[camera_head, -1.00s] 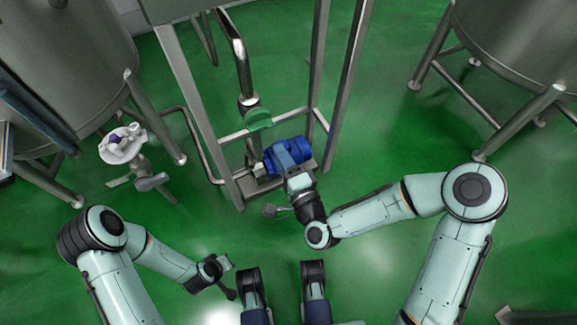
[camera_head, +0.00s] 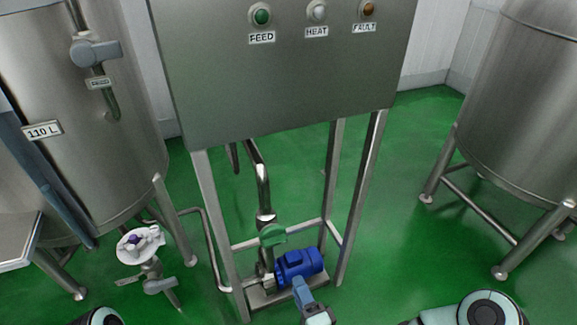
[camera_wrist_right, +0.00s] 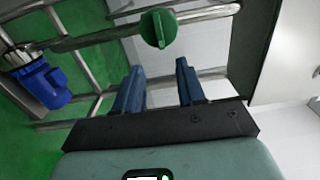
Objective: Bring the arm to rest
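My right gripper (camera_head: 299,284) is at the bottom centre of the head view, just in front of the blue pump motor (camera_head: 299,265) in the picture. In the right wrist view its two blue fingers (camera_wrist_right: 158,78) stand wide apart with nothing between them. Beyond the fingertips there, a green valve handle (camera_wrist_right: 158,28) sits on a steel pipe, apart from them. The same handle (camera_head: 272,235) shows above the motor in the head view. My left gripper is out of view; only a piece of my left arm shows at the bottom left edge.
A steel control cabinet (camera_head: 280,90) on legs fills the centre, with FEED, HEAT and FAULT lamps. A 110 L tank (camera_head: 100,160) stands left, with a white valve fitting (camera_head: 140,242) below it. Another tank (camera_head: 525,110) stands right. Green floor (camera_head: 400,240) lies clear between cabinet and right tank.

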